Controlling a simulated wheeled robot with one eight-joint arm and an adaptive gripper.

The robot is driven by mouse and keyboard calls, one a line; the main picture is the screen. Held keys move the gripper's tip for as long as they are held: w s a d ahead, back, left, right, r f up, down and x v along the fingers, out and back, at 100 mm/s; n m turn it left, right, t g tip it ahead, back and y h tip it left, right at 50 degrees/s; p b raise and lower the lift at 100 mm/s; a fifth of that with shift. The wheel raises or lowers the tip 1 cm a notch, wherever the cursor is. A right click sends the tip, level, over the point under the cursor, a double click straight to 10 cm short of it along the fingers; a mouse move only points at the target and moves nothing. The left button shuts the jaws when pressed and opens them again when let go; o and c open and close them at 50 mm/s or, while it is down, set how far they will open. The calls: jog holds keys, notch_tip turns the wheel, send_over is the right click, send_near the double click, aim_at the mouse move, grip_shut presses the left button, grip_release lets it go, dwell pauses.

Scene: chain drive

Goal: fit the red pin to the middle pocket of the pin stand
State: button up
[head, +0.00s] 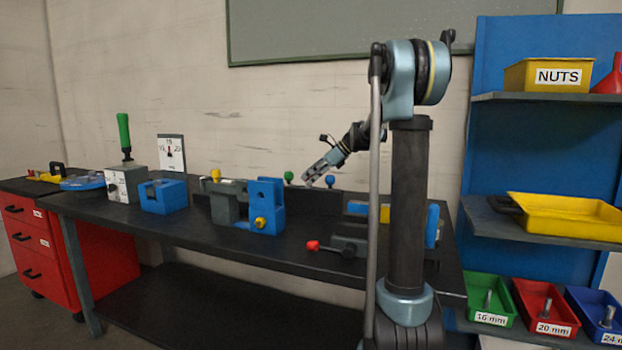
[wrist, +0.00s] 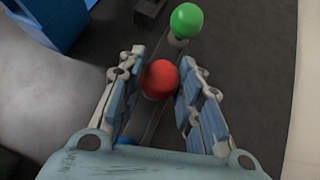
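The pin stand shows in the wrist view as a dark narrow bar (wrist: 153,121), with a green-knobbed pin (wrist: 187,20) at its far end and a blue-knobbed pin (wrist: 126,141) at its near end, partly hidden by my gripper. The red pin's round knob (wrist: 159,80) is between my fingers, in line between green and blue. My gripper (wrist: 162,75) is closed in on the knob, its pads at both sides. The red shank is hidden, so I cannot tell whether it sits in the middle pocket. In the head view, my gripper (head: 308,182) is between the green (head: 288,176) and blue (head: 330,180) knobs.
A blue block (head: 267,206) and a grey vise (head: 228,200) stand left of my gripper on the dark bench (head: 190,228). A grey clamp with a red-tipped handle (head: 313,245) lies in front. Yellow and blue parts stand at the right, behind my arm.

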jog(key=o, duration=0.4)
jog(key=shift+c, duration=0.2)
jog(key=v, duration=1.2)
